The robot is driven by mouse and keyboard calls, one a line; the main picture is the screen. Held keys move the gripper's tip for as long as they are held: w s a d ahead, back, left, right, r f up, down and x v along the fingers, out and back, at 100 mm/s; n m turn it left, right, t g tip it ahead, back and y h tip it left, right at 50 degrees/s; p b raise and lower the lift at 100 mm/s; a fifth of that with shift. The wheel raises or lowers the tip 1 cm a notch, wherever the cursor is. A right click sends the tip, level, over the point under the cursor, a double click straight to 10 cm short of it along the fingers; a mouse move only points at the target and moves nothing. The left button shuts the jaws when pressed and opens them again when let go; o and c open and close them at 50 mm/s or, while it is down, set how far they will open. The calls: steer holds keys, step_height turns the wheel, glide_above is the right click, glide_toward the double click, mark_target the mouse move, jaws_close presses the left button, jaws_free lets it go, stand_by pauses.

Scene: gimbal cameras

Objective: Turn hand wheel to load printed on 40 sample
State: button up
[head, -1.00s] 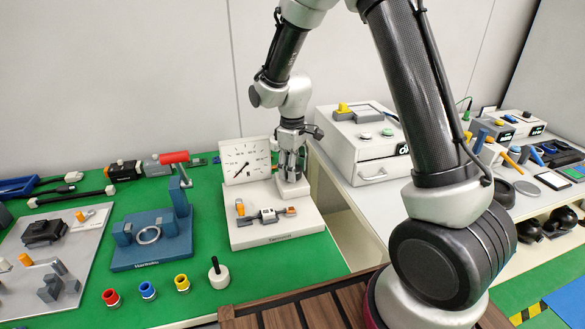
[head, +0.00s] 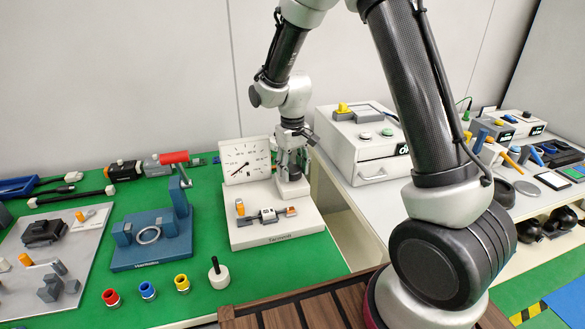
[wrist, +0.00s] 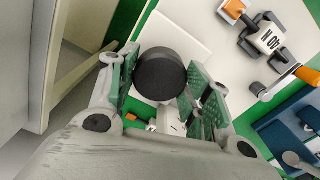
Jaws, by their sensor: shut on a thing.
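The tester has a white base (head: 275,235) on the green bench, with an upright dial (head: 245,160) whose needle points to the lower left. My gripper (head: 291,165) reaches down over the tester's column (head: 292,188), right of the dial. In the wrist view, the black round hand wheel (wrist: 160,75) sits between the two green-padded fingers of my gripper (wrist: 163,92), which is shut on it. The sample (wrist: 268,40), printed "40 N", lies in dark clamps on the base, beside an orange-handled crank (wrist: 290,78). The sample also shows in the head view (head: 268,215).
A blue fixture (head: 150,240) with a ring stands left of the tester. Red, blue and yellow rings (head: 148,289) and a black-handled white knob (head: 218,274) are in front. A white drawer box (head: 365,150) stands close on the right.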

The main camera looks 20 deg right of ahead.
mark_target(292, 168)
stand_by(0.3)
steer(key=o, duration=1)
steer(key=shift+o, duration=0.2)
step_height(292, 168, up, 12)
